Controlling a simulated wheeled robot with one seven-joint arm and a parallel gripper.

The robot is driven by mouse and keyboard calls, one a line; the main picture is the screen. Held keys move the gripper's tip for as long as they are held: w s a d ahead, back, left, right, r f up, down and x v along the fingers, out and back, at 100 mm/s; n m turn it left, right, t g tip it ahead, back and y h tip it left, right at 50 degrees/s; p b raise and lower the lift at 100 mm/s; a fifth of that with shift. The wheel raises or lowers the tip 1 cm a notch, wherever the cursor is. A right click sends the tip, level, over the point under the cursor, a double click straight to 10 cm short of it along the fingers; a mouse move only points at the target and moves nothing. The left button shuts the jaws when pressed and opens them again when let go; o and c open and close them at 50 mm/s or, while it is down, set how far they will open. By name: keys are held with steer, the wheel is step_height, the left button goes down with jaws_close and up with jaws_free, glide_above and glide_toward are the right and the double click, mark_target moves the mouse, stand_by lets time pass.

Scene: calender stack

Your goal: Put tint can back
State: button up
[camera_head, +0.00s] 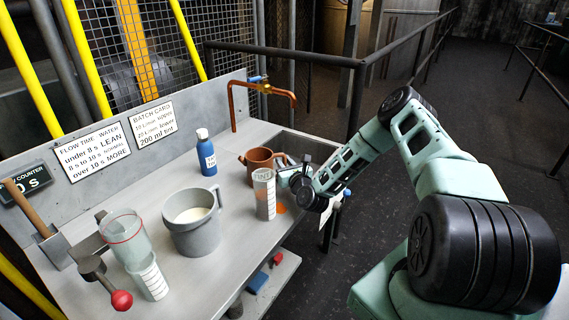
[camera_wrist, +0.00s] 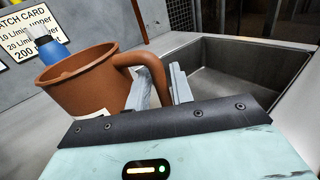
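The brown can with a loop handle (camera_head: 258,167), which I take for the tint can, stands on the bench beside the sink. In the wrist view the can (camera_wrist: 85,85) appears large, its handle toward me. My gripper (camera_head: 286,175) is at the can's right side. In the wrist view my gripper's fingers (camera_wrist: 160,92) are close together on both sides of the handle and look shut on it. The can's base is hidden in the wrist view, so I cannot tell whether it touches the bench.
A clear graduated cylinder (camera_head: 264,194) stands just in front of the can, near orange stains. A blue bottle (camera_head: 206,155) stands behind left. A grey jug (camera_head: 192,225) with pale liquid is further left. The sink (camera_wrist: 235,75) and copper tap (camera_head: 262,88) lie behind.

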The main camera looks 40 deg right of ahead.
steer(key=shift+o, duration=0.5)
steer(key=shift+s+r, duration=0.1)
steer(key=shift+s, duration=0.05)
steer(key=b+v, duration=0.1)
steer(key=v, duration=1)
steer(key=shift+s+a, duration=0.1)
steer(key=shift+s, duration=0.25)
